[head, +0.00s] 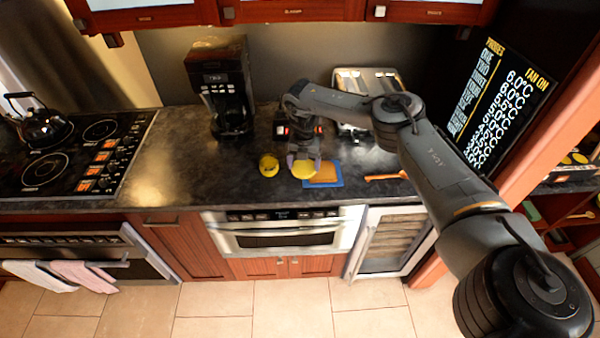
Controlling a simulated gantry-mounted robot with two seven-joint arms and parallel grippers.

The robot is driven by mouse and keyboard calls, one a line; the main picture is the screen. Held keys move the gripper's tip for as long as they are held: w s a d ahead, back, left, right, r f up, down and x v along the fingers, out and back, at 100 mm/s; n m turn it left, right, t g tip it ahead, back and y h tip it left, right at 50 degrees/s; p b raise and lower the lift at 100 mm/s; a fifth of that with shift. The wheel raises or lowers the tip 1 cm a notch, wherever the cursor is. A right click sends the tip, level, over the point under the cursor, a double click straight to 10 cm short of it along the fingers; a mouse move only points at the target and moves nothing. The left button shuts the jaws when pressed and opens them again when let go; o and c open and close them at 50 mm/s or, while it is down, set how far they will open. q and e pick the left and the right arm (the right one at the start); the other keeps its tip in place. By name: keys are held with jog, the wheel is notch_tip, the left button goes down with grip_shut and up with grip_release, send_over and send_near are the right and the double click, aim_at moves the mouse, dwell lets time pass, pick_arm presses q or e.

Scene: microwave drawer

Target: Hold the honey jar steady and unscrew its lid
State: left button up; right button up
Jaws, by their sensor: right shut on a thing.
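A small round yellow jar (268,165), which looks like the honey jar, stands on the dark counter (185,165). Its top shows a darker round centre; I cannot tell whether that is honey or a cover. My right gripper (303,164) is just right of it, pointing down, and shut on a round, flat-looking yellow thing (303,170) that may be the lid. The yellow thing is apart from the jar, by the left edge of a blue board. I cannot tell whether it touches the counter. My left gripper is not in view.
The blue board (337,182) has a flat orange-brown piece (325,174) on it. A wooden utensil (386,177) lies to the right. A coffee maker (220,85) and a toaster (350,80) stand behind. The counter left of the jar is clear up to the stovetop (70,160).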

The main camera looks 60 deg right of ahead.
aim_at(300, 166)
jog(key=shift+w+f, duration=0.45)
jog(key=shift+w, duration=0.25)
jog(key=shift+f, duration=2)
jog(key=shift+f+b, duration=0.1)
jog(key=shift+b, duration=0.2)
